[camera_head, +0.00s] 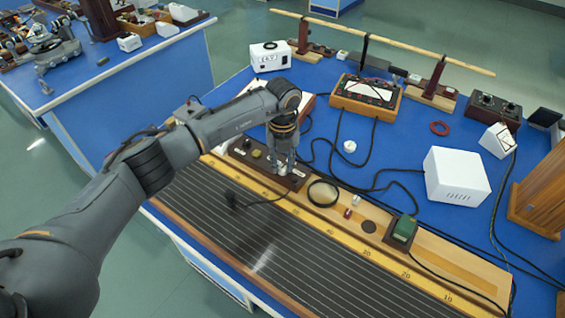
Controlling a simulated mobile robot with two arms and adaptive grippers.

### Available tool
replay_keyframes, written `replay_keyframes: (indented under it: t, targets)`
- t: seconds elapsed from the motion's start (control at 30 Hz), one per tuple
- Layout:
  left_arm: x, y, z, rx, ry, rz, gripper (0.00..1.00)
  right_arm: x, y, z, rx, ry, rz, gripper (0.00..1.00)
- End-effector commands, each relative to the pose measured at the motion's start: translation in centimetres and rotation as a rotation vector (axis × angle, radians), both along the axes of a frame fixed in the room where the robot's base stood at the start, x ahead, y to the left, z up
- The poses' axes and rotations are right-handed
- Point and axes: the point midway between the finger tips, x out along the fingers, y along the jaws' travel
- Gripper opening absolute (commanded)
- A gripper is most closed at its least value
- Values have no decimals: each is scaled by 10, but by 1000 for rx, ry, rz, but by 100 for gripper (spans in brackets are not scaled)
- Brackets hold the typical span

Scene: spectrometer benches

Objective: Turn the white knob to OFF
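My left gripper (283,168) points down over the right part of a small dark wooden switch board (236,151). Its fingertips are at or just above the board's top. The fingers are small and partly overlap, so I cannot tell whether they are open or shut on something. No OFF marking can be read. My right gripper is not in view.
The board stands by a long ruled bench (300,250) with a yellow scale. A black ring (323,193), a green-topped block (404,229), a white box (456,177) and an orange meter (366,96) are to the right. Black cables cross the blue table.

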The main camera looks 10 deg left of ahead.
Motion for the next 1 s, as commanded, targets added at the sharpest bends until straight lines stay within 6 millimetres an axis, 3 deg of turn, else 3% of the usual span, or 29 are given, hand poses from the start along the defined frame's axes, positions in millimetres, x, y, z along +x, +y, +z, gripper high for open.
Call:
replay_keyframes:
  t: [0.03, 0.1, 0.47, 0.57, 1.0]
  targets:
    - [0, 0, -1, 1, 1, 0, 34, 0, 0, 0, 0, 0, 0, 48]
    - [0, 0, 0, 1, 1, 0, 48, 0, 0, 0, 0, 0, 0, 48]
    - [0, 0, 3, 0, -1, -1, 48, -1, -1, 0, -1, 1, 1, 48]
    - [1, 0, 14, 1, -2, -1, 48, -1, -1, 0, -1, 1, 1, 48]
    - [1, 0, 100, 1, -3, 0, 48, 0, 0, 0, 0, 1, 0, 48]
